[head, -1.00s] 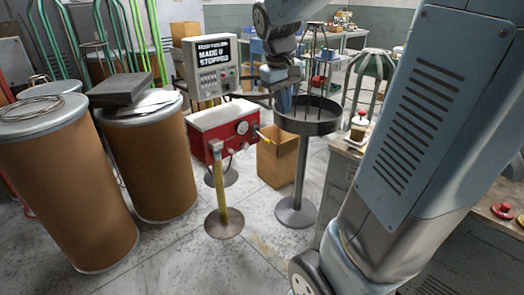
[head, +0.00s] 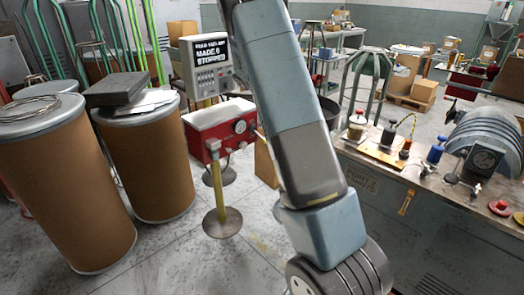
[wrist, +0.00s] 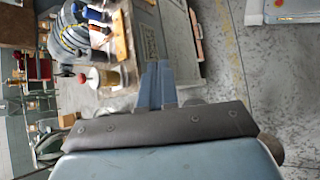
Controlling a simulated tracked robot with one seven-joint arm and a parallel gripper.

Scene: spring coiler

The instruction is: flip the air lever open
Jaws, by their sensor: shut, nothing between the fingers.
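I cannot tell for sure which part is the air lever. A small yellow handle (head: 407,202) is on the front of the workbench at the right in the head view. An orange-brown piece on the bench front shows at the top of the wrist view (wrist: 196,32); it may be the same part. My gripper (wrist: 158,75) is shut and empty in the wrist view, its blue-grey fingers pointing toward the bench side. It appears apart from the bench. In the head view my arm hides the gripper.
The workbench (head: 375,215) carries a round grey machine (head: 482,145) and small bottles. A red gauge box (head: 222,125) on a stand is left of my arm. Brown drums (head: 65,185) stand at the left.

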